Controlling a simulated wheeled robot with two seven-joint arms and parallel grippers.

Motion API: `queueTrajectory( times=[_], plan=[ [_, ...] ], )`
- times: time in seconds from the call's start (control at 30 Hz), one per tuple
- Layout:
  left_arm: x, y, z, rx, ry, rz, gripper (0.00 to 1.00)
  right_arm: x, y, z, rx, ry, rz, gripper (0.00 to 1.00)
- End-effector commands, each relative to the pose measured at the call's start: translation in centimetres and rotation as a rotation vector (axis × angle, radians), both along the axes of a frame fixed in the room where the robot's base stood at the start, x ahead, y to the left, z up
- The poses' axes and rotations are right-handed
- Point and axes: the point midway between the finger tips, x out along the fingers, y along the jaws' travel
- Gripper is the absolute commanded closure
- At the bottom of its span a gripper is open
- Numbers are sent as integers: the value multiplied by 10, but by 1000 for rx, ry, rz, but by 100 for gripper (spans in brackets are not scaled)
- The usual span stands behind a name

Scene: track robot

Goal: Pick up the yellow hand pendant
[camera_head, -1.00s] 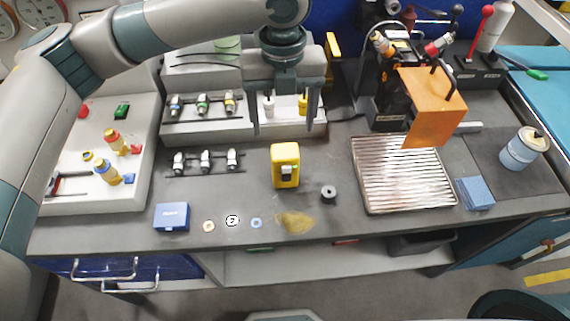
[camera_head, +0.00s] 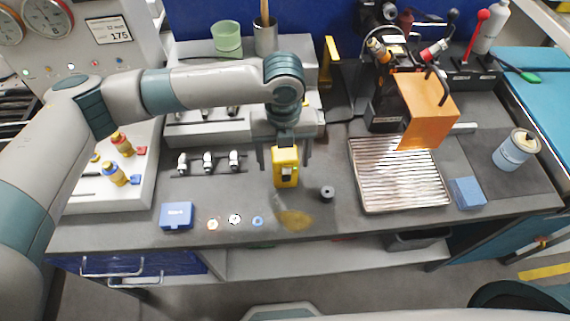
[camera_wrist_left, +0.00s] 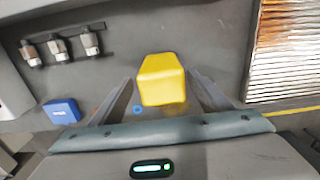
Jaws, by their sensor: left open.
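The yellow hand pendant (camera_head: 286,168) stands on the grey workbench, with a dark part on its front face. My left gripper (camera_head: 284,176) comes down over it from behind, and its two fingers show one to each side of the pendant. The fingers are open; I cannot tell whether they touch it. In the left wrist view the pendant (camera_wrist_left: 162,80) sits between the open fingers (camera_wrist_left: 160,90), near their tips. My right gripper is not in view.
A blue box (camera_head: 176,216), small rings and a dark knob (camera_head: 327,193) lie near the front. A ribbed metal tray (camera_head: 400,175) and an orange plate (camera_head: 424,108) are to the right. Several fittings (camera_head: 208,161) stand in a rack at left.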

Motion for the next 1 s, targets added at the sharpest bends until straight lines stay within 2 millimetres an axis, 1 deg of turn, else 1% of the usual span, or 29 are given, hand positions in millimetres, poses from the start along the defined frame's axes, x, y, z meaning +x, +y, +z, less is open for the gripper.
queueTrajectory(
  times=[0.2,0.33,0.57,0.7,0.83,1.0],
  plan=[
    [0,0,0,0,0,0,30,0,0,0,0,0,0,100],
    [0,-1,-3,0,2,0,30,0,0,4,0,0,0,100],
    [2,-3,-26,2,3,1,30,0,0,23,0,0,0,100],
    [2,-3,-44,1,2,1,30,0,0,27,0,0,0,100],
    [2,-3,-51,-1,0,0,30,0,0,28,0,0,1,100],
    [3,-3,-52,-1,0,-1,30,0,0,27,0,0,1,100]
  ],
)
